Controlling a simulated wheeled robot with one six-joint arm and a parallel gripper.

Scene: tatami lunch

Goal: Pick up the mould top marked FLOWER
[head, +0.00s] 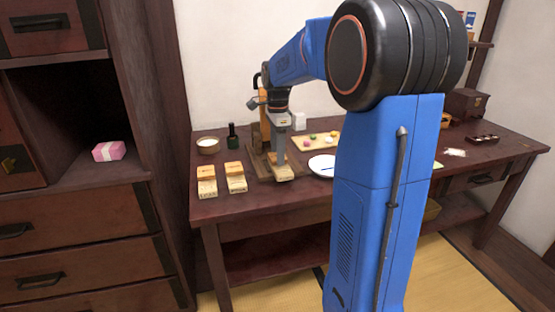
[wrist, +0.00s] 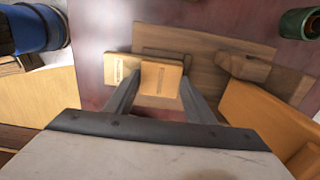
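My gripper (head: 281,161) points down at a small light wooden mould block (head: 283,174) on the table. In the wrist view, my gripper (wrist: 161,83) has one finger on each side of an orange-tan mould piece (wrist: 161,77). The fingers lie close to its sides; I cannot tell whether they press on it. A paler mould piece (wrist: 121,68) shows beside and partly behind it. Two similar mould stacks, a left one (head: 206,180) and a right one (head: 236,176), stand to the left in the head view. All carry small dark marks, too small to read.
A brown wooden board (wrist: 218,45) with a raised wooden part lies close behind the moulds. A dark green bottle (head: 233,136), a small bowl (head: 208,145) and a white plate (head: 321,165) are nearby.

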